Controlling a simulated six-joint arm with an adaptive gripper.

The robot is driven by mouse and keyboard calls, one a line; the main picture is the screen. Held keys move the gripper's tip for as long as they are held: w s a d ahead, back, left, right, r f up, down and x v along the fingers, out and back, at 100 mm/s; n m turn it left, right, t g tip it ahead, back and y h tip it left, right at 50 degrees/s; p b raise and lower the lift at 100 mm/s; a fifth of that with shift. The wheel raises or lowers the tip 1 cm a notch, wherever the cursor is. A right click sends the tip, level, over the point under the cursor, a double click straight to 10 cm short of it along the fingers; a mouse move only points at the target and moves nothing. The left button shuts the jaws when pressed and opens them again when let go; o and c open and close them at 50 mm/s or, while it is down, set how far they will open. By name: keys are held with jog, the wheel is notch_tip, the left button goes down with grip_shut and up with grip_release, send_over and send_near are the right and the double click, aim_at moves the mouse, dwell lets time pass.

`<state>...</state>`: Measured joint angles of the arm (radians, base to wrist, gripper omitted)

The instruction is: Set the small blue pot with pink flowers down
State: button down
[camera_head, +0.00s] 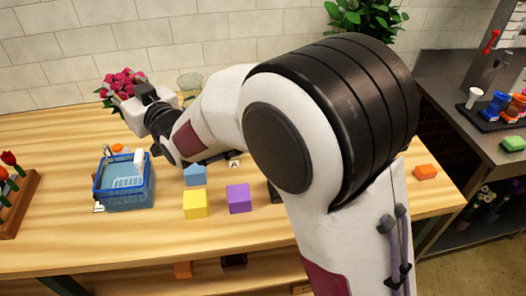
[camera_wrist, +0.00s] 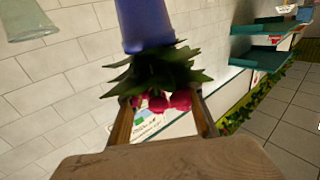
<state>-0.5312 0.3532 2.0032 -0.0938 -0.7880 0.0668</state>
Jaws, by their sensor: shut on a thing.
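The small blue pot (camera_wrist: 145,24) with green leaves (camera_wrist: 155,72) and pink flowers (camera_wrist: 160,102) shows in the wrist view, where the pot is at the top of the picture and the flowers are lower, nearest my palm. My gripper (camera_wrist: 160,108) is shut on the plant, with one finger on each side of the flowers and leaves. In the head view the pink flowers (camera_head: 122,82) show at the back left, beside my gripper (camera_head: 136,102). The pot's base is out of frame in the wrist view, and the pot is hidden in the head view.
A blue basket (camera_head: 125,195) stands on the wooden table, front left. A glass (camera_head: 190,82) stands near the wall. Yellow (camera_head: 195,204), purple (camera_head: 239,198) and light blue (camera_head: 195,174) blocks lie mid-table. A wooden rack with red flowers (camera_head: 18,205) stands at the left edge.

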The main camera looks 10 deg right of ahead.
jog(key=w+d+r+m+t+h, duration=0.1)
jog(key=w+d+h, duration=0.15)
jog(key=d, duration=1.65)
jog(key=w+d+m+t+h, duration=0.1)
jog(key=w+d+m, duration=0.15)
jog(key=d, duration=1.65)
jog(key=s+d+f+m+h, duration=0.1)
jog(key=s+d, duration=0.5)
jog(key=d, duration=0.4)
jog(key=s+d+f+h, duration=0.1)
jog(key=s+d+f, duration=0.1)
jog(key=s+d, duration=0.6)
jog(key=s+d+f+m+h, duration=0.15)
jog(key=s+d, duration=0.25)
jog(key=d, duration=0.7)
jog(key=shift+n+t, duration=0.4)
jog(key=shift+n, duration=0.1)
jog(key=shift+w+f, duration=0.15)
jog(key=shift+f, duration=1.95)
jog(key=shift+f, duration=2.95)
jog(key=shift+f, duration=2.05)
